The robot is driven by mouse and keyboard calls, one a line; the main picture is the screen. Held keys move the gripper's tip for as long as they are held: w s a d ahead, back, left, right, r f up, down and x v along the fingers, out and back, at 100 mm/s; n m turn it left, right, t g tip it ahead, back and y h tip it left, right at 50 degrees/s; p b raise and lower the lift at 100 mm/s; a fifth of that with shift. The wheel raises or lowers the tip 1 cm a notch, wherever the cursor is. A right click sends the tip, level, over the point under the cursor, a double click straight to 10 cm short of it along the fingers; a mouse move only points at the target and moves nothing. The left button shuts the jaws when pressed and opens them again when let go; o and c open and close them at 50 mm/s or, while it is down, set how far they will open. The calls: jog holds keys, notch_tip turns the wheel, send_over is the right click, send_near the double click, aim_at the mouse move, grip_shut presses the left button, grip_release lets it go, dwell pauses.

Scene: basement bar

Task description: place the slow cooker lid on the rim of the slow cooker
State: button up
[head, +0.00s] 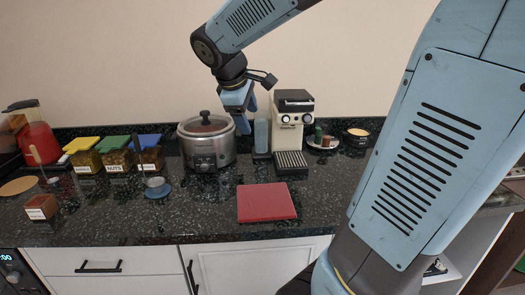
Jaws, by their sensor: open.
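The slow cooker (207,152) is a round metal pot standing at the back of the dark counter. Its lid (204,126), with a black knob on top, lies on the cooker's rim and looks about level. The far side of the rim cannot be seen clearly. My gripper (244,123) points down at the right edge of the cooker, to the right of the lid's knob. It is open and holds nothing. Its fingers overlap the cooker's right edge in the picture; whether they touch it cannot be told.
A red board (266,203) lies in front. The counter between cup and board is free.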

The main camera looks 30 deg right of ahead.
jog(key=s+a+f+m+t+y, duration=0.1)
jog(key=s+m, duration=0.3)
jog(key=s, duration=0.4)
jog(key=s+a+f+m+t+y, duration=0.1)
jog(key=s+a+m+y, duration=0.2)
jog(key=s+m, duration=0.2)
jog(key=s, duration=0.3)
jog(key=shift+s+y, duration=0.15)
jog(key=shift+y, duration=0.25)
jog(key=shift+a, duration=0.1)
